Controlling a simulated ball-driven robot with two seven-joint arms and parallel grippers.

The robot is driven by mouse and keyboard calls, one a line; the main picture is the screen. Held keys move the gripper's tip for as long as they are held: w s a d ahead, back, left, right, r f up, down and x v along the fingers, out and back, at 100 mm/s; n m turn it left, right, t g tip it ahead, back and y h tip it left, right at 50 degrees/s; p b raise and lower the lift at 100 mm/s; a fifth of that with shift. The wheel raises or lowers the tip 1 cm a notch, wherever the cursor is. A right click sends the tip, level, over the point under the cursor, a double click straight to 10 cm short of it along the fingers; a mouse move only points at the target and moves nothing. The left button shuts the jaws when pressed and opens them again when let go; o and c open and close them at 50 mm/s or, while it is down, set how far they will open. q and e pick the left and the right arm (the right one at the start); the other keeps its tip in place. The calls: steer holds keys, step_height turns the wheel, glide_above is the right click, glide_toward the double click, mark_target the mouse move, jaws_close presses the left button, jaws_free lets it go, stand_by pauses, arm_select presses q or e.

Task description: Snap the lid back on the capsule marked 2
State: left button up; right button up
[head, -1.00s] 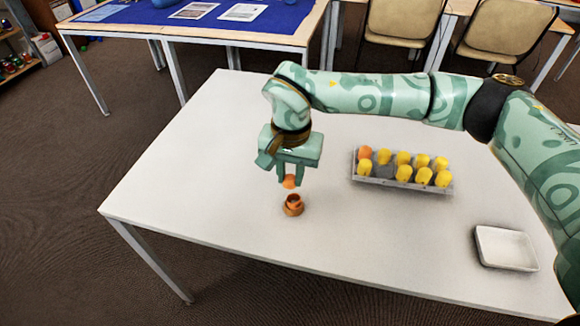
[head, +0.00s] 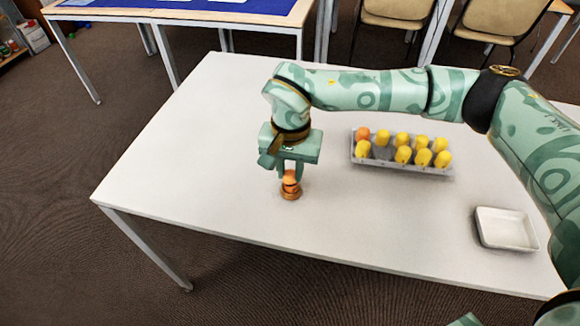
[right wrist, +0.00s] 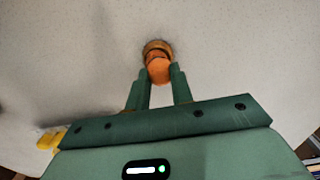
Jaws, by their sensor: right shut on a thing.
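My right gripper (head: 289,180) points down over the near middle of the white table, its fingers shut on the orange lid (head: 290,177). Right below the lid stands the open lower half of an orange capsule in a small brown ring stand (head: 290,195). Lid and lower half look in line and touching or nearly so; I cannot tell whether they are joined. In the right wrist view the lid (right wrist: 158,70) is between the fingertips, with the brown ring (right wrist: 156,46) just behind it. No number is readable. My left gripper is not in view.
A grey carton (head: 400,171) with several yellow capsules and one orange capsule (head: 362,134) stands right of the gripper. A white empty tray (head: 506,230) lies at the right. The table's left part (head: 190,150) is clear. Chairs and a blue-topped table stand behind.

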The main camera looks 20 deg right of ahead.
arm_select(q)
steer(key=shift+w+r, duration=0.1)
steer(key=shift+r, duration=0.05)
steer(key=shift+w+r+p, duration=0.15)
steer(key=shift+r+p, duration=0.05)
steer(key=shift+p, duration=0.2)
arm_select(e)
steer(key=shift+o, duration=0.5)
steer(key=shift+r+n, duration=0.15)
steer(key=shift+n, duration=0.15)
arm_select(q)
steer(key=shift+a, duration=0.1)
arm_select(e)
steer(key=shift+s+f, duration=0.1)
steer(key=shift+f, duration=0.6)
steer(key=shift+f, duration=0.1)
steer(key=shift+c, duration=0.4)
steer(key=o, duration=0.8)
steer(key=shift+o, duration=0.2)
